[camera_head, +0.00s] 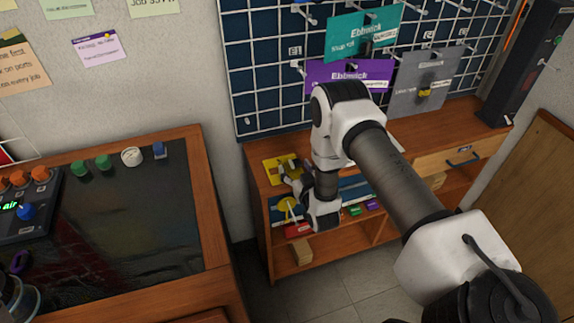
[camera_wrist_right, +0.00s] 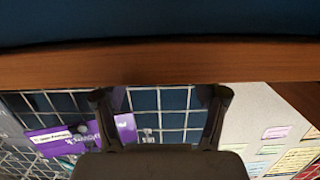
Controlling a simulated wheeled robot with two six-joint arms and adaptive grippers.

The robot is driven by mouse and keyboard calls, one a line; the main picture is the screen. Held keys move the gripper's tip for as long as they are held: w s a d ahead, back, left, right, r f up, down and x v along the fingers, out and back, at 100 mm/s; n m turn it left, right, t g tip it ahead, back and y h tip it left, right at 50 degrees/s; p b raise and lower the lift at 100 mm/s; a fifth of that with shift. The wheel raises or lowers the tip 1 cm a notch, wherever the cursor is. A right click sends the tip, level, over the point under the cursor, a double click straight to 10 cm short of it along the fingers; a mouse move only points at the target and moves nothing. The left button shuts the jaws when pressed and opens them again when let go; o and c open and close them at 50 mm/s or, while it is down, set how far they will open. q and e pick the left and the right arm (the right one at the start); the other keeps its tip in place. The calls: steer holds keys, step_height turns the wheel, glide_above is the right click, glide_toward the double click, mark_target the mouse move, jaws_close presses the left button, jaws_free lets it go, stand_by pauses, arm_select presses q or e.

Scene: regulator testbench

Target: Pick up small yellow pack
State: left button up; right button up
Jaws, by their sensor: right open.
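A flat yellow pack (camera_head: 270,174) lies on the left end of the wooden cabinet's top, with a grey-and-dark part over its right side. My right arm reaches in from the lower right and bends down over the cabinet. My right gripper is close beside the yellow pack in the head view, partly hidden by its own wrist. In the right wrist view, its two dark fingers (camera_wrist_right: 160,97) are spread apart with nothing between them. The yellow pack does not show in that view.
The wooden cabinet (camera_head: 462,133) stands under a grid panel (camera_head: 260,70) with teal, purple and grey hanging packs. A blue card with a yellow disc (camera_head: 287,204) and a red item (camera_head: 298,230) are near my wrist. A dark-topped bench (camera_head: 130,220) stands left.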

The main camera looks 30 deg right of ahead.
mark_target(293, 164)
steer(key=shift+x, duration=1)
steer(key=shift+s+r, duration=0.1)
jaws_close()
steer(key=shift+r, duration=0.65)
step_height(293, 164, up, 2)
steer(key=shift+a+r+b, duration=0.1)
steer(key=shift+b, duration=0.2)
steer(key=s+a+b, duration=0.1)
steer(key=s+a, duration=0.2)
steer(key=s, duration=0.4)
steer(key=s+a+r+b, duration=0.1)
steer(key=s+a, duration=0.3)
steer(key=s, duration=0.3)
steer(key=shift+a+r, duration=0.2)
steer(key=shift+a, duration=0.1)
